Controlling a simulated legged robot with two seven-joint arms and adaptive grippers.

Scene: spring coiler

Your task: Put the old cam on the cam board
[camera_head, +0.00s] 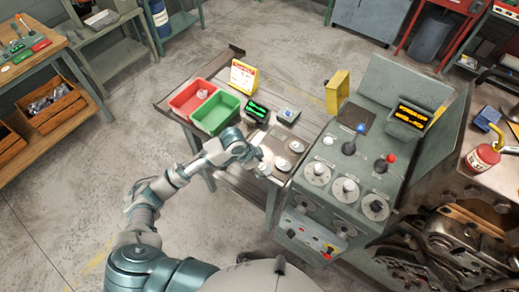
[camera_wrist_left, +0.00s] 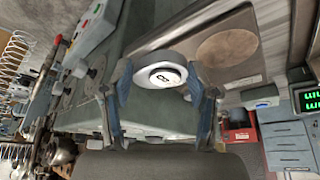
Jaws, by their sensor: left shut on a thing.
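My left gripper (camera_head: 259,160) is over the near side of the work table in the head view. In the left wrist view the gripper (camera_wrist_left: 160,88) is shut on a round white cam (camera_wrist_left: 165,57), whose dark-ringed hub bears a character like B or 8. The cam board (camera_wrist_left: 262,72) lies beyond it, with a bare round brown spot and part of a white disc at the top edge. The gripper partly hides the board there. My right gripper is not in view.
A red bin (camera_head: 186,101) and a green bin (camera_head: 215,113) stand behind the gripper. A small green-lit display (camera_head: 257,109) and a grey box (camera_head: 287,115) are beyond the board. The grey console (camera_head: 345,165) with knobs and levers stands close on the right.

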